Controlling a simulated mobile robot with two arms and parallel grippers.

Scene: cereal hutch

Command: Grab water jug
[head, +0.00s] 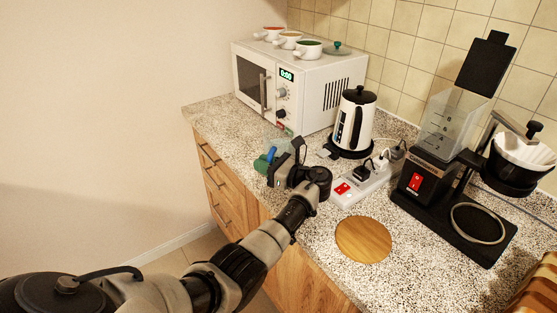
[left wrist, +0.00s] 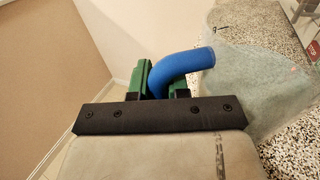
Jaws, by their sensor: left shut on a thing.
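The water jug is a clear, faintly green vessel with a blue handle. In the left wrist view the jug's see-through body (left wrist: 262,75) is at the right, and its curved blue handle (left wrist: 190,62) runs between my green fingers. My left gripper (left wrist: 158,82) is shut on this handle. In the head view the left gripper (head: 267,160) is at the counter's front edge, before the microwave, with the blue handle (head: 271,154) at its fingers. The jug's body is hard to make out there against the speckled counter. My right gripper is not in view.
A white microwave (head: 312,88) bearing several cups stands behind the jug. A kettle (head: 353,122), a power strip (head: 360,187) and a coffee machine (head: 428,172) stand to the right. A round wooden board (head: 363,239) lies near the front edge. The floor area left of the counter is open.

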